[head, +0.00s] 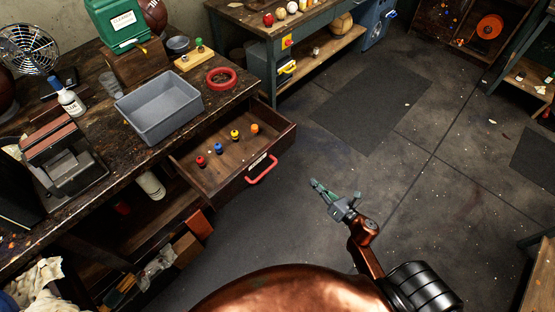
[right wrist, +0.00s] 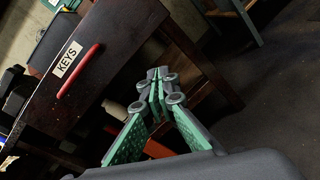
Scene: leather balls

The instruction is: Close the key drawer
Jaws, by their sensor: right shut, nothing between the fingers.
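The key drawer (head: 238,158) is pulled out from under the workbench top and stands open in the head view. Its front has a red handle (head: 262,170) and a white label. In the right wrist view the label (right wrist: 68,59) reads KEYS, beside the red handle (right wrist: 78,71). Inside the drawer are several small colored pieces (head: 235,135). My right gripper (head: 316,187) is shut and empty, to the right of the drawer front and apart from it. It also shows in the right wrist view (right wrist: 155,75). My left gripper is out of view.
The workbench (head: 100,170) carries a grey bin (head: 160,105), a red ring (head: 221,78), a bottle (head: 68,98) and a fan (head: 30,50). A second bench (head: 300,25) stands behind the drawer. The floor (head: 330,240) right of the drawer is clear.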

